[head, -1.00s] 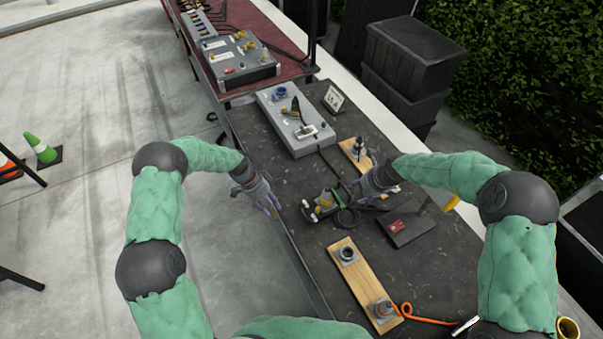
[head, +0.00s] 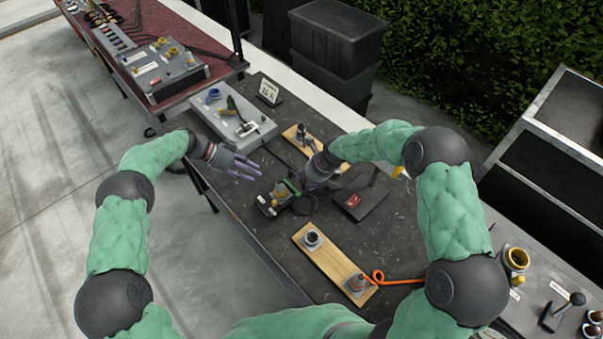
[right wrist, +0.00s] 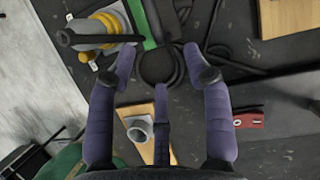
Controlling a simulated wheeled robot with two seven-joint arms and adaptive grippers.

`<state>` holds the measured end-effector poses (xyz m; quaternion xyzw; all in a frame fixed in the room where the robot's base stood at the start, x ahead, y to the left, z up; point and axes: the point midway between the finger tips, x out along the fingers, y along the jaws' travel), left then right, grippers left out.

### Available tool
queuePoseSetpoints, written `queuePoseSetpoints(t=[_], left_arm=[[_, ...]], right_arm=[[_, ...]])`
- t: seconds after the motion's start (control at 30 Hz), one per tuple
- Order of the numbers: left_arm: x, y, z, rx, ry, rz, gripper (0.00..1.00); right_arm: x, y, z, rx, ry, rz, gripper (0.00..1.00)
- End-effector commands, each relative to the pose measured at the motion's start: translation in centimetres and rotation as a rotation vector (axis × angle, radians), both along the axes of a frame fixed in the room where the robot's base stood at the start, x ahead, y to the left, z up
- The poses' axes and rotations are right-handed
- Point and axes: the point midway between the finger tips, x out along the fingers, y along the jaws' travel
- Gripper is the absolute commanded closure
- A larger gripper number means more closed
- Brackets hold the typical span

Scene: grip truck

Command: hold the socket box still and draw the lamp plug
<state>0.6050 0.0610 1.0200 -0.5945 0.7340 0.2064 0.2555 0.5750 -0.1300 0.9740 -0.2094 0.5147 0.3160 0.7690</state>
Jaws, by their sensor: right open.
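A small dark box (head: 268,206) with yellow and pale fittings lies on the black table; I take it for the socket box. A green plug-like part (head: 291,187) with a coiled black cable (head: 304,205) sits at its right side. In the right wrist view the yellow and grey fitting (right wrist: 100,28) is at upper left, beside the green part (right wrist: 140,20). My left gripper (head: 252,168) is open, over the table just behind the box, apart from it. My right gripper (head: 308,186) is open and empty, close right of the green part; its fingertips (right wrist: 160,55) straddle the cable area.
A grey panel box (head: 238,128) with a blue socket stands behind, near a small sign (head: 269,91). A wooden board (head: 322,262) with two fittings and an orange cable (head: 390,280) lies in front. A black flat case (head: 360,200) with a red label is to the right.

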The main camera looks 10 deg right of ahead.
Motion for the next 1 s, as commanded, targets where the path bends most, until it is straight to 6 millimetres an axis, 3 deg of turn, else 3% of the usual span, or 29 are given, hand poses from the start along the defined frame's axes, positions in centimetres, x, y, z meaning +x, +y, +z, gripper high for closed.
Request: queuePoseSetpoints(t=[0.2,0.4,0.9,1.0], left_arm=[[0.0,0.0,0.0,0.001,0.001,0.001,0.61],[0.0,0.0,0.0,0.001,0.001,0.002,0.61],[0.0,0.1,0.0,0.002,0.001,0.002,0.61],[0.0,0.1,0.0,0.002,0.001,0.002,0.61]], right_arm=[[1.0,1.0,-3.6,0.000,0.002,0.002,0.50],[1.7,1.7,-5.8,-0.001,0.000,0.001,0.50],[2.0,2.0,-6.8,-0.001,-0.001,0.001,0.50],[2.0,2.0,-6.8,0.000,-0.002,0.001,0.78]])
